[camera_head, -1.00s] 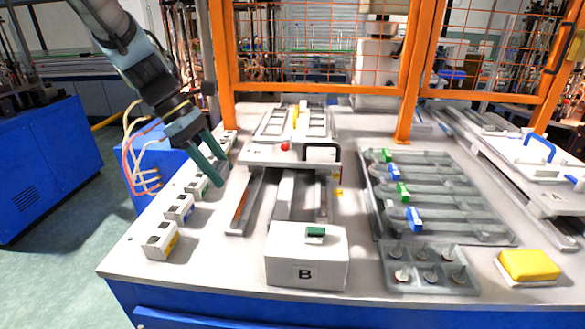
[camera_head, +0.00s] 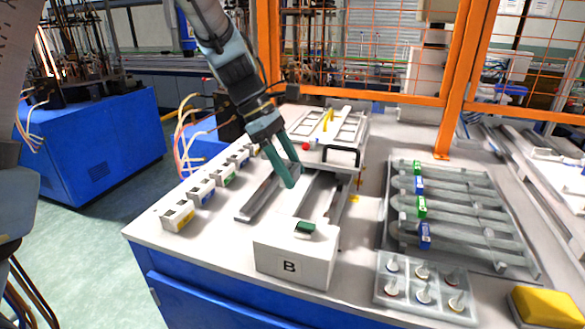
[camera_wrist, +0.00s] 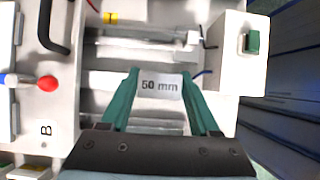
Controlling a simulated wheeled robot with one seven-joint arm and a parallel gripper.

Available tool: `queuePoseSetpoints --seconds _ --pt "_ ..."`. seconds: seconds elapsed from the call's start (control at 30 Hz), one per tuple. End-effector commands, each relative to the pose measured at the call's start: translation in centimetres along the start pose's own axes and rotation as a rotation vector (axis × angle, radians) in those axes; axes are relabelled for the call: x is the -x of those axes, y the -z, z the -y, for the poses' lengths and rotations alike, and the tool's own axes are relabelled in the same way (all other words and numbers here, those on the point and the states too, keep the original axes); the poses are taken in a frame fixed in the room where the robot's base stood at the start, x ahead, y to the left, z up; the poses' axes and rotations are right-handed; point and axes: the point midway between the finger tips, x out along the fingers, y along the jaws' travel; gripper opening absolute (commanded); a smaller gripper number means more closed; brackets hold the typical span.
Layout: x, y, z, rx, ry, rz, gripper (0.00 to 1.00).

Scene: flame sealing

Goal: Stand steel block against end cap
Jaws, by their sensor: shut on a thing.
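In the wrist view my gripper's green fingers (camera_wrist: 160,74) are shut on the steel block (camera_wrist: 160,86), whose light face reads "50 mm". The block is barely visible in the head view. In the wrist view it is above the grey rail channel (camera_wrist: 135,54); I cannot tell if it touches anything below. A small pale piece (camera_wrist: 194,38) sits at the channel's box end; I cannot tell if it is the end cap.
The white plate (camera_head: 348,156) with a black handle is behind. Several small labelled holders (camera_head: 175,217) line the left edge. A tube rack (camera_head: 395,222) and a peg tray (camera_head: 408,301) lie right.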

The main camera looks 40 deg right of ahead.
Motion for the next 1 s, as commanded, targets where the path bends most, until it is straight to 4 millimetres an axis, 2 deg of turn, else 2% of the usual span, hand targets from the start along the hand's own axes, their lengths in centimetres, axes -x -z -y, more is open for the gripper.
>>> queuePoseSetpoints --seconds 1.0 --pt "-4.7 2.7 0.0 0.000 -0.001 0.000 0.00"
